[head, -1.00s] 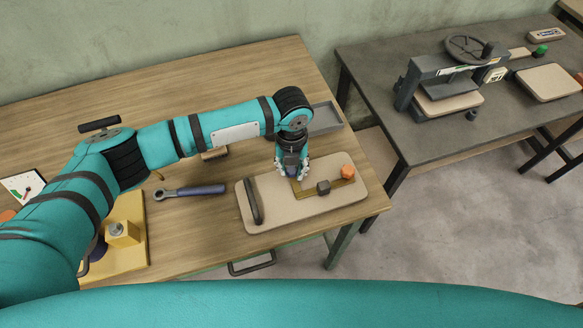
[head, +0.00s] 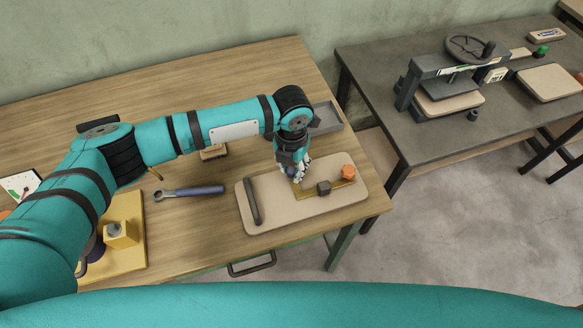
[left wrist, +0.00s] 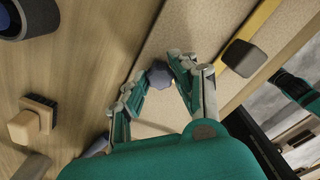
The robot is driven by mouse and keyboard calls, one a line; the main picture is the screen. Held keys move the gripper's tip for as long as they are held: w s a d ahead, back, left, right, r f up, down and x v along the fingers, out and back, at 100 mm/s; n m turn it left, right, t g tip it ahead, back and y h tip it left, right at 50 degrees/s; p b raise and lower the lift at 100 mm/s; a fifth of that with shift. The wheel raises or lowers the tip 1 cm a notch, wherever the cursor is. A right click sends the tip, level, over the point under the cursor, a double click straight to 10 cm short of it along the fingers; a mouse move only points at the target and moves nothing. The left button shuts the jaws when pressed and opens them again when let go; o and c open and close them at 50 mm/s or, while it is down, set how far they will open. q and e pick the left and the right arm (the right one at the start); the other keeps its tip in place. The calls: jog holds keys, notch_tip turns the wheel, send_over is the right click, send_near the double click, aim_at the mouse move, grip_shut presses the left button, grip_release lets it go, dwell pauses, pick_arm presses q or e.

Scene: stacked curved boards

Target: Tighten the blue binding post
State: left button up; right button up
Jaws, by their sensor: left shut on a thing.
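The blue binding post (left wrist: 158,75) is a faceted blue knob, seen between the fingertips of my left gripper (left wrist: 160,77) in the left wrist view. My left gripper (head: 294,174) is shut on it, over the beige board (head: 285,218) in the head view. There the fingers hide most of the blue knob. An orange knob (head: 347,172) stands at the other end of a brass strip, with a dark block (head: 323,188) between. The block also shows in the left wrist view (left wrist: 243,58). My right gripper is not in view.
A black bar handle (head: 253,200) lies along the board's left side. Left of it are a wrench (head: 190,191) and a yellow fixture (head: 121,233). A brush (head: 213,152) and a grey tray (head: 327,119) are behind. A grey table (head: 425,143) with a press is at right.

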pick_arm(q)
jog(key=m, duration=0.2)
jog(key=shift+m, duration=0.4)
jog(key=shift+m, duration=0.5)
jog(key=o, duration=0.8)
jog(key=shift+r, duration=0.1)
notch_tip(320, 180, up, 6)
jog(key=p, duration=0.5)
